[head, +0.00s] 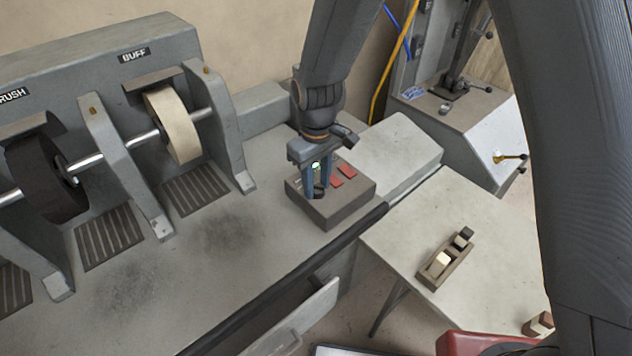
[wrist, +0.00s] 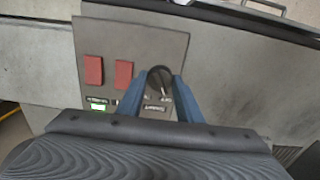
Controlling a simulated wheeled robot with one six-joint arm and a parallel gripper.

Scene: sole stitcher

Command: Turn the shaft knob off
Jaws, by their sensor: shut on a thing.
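The shaft knob (wrist: 158,77) is a dark round knob on a grey-brown control box (head: 347,209) on the machine's bench. My gripper (head: 319,186) reaches down onto the box from above, and its two blue fingers close around the knob. In the wrist view my gripper (wrist: 156,84) has one finger on each side of the knob. In the head view the fingers cover most of the knob. A small green light (wrist: 99,108) glows on the box, with printed labels near it too small to read.
Two red switches (wrist: 109,72) sit beside the knob on the box. A buffing wheel (head: 171,125) and a dark brush wheel (head: 45,175) stand on a shaft to the left.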

